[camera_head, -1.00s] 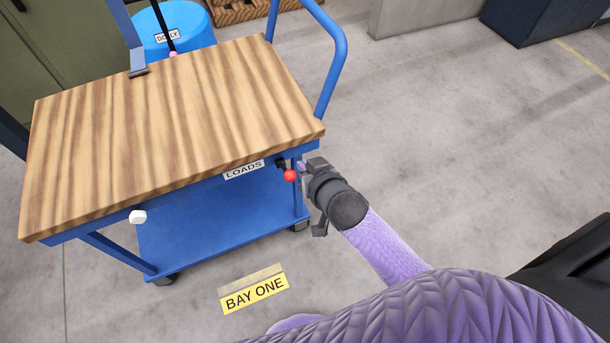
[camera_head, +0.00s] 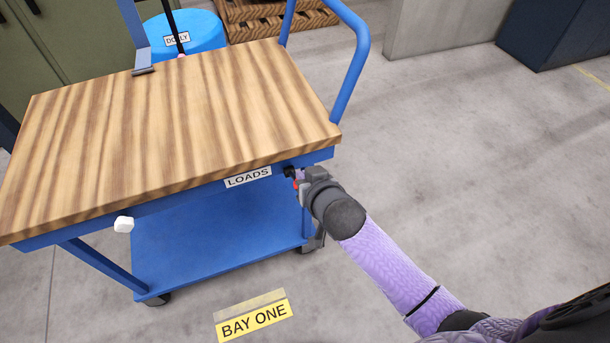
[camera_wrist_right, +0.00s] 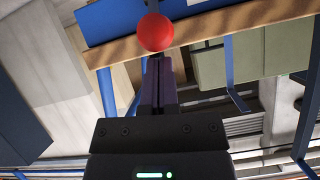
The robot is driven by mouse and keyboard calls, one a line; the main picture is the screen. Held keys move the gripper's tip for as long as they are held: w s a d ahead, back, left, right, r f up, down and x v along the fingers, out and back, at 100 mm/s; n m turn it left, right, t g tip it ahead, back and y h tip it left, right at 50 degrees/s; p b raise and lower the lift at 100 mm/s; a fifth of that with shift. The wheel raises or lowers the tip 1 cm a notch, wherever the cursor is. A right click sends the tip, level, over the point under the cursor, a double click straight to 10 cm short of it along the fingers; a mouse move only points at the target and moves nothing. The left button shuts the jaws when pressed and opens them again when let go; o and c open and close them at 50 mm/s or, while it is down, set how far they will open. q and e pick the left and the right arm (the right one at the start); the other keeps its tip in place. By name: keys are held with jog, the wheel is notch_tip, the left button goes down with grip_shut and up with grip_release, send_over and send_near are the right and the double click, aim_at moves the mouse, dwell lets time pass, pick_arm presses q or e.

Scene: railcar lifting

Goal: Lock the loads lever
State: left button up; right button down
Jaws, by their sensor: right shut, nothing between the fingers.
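The loads lever shows as a red ball knob (camera_head: 296,184) on a dark mount at the cart's near right corner, beside the LOADS label (camera_head: 248,177). My right gripper (camera_head: 303,177) is at the knob and partly hides it. In the right wrist view the red knob (camera_wrist_right: 155,32) is just beyond the tips of the gripper's fingers (camera_wrist_right: 158,65). The fingers are shut with nothing between them. I cannot tell whether they touch the knob. The lever's shaft is mostly hidden. My left gripper is not in view.
The blue cart has a wooden top (camera_head: 170,130), a lower blue shelf (camera_head: 215,245) and a blue handle (camera_head: 355,60). A white knob (camera_head: 124,224) is on its front edge. A blue drum labelled DOLLY (camera_head: 195,32) stands behind. Floor to the right is clear.

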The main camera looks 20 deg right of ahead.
jog(key=shift+s+f+b, duration=0.15)
jog(key=shift+f+b, duration=0.1)
jog(key=shift+b, duration=0.05)
pick_arm(q)
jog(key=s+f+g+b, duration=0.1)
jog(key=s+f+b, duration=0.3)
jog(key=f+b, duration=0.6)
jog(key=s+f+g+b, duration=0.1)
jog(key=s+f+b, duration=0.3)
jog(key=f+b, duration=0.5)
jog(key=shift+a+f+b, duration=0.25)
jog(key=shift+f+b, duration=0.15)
jog(key=shift+b, duration=0.7)
pick_arm(e)
notch_tip(320, 180, down, 14)
jog(key=s+t, duration=0.2)
jog(key=t, duration=0.8)
jog(key=shift+y, duration=0.3)
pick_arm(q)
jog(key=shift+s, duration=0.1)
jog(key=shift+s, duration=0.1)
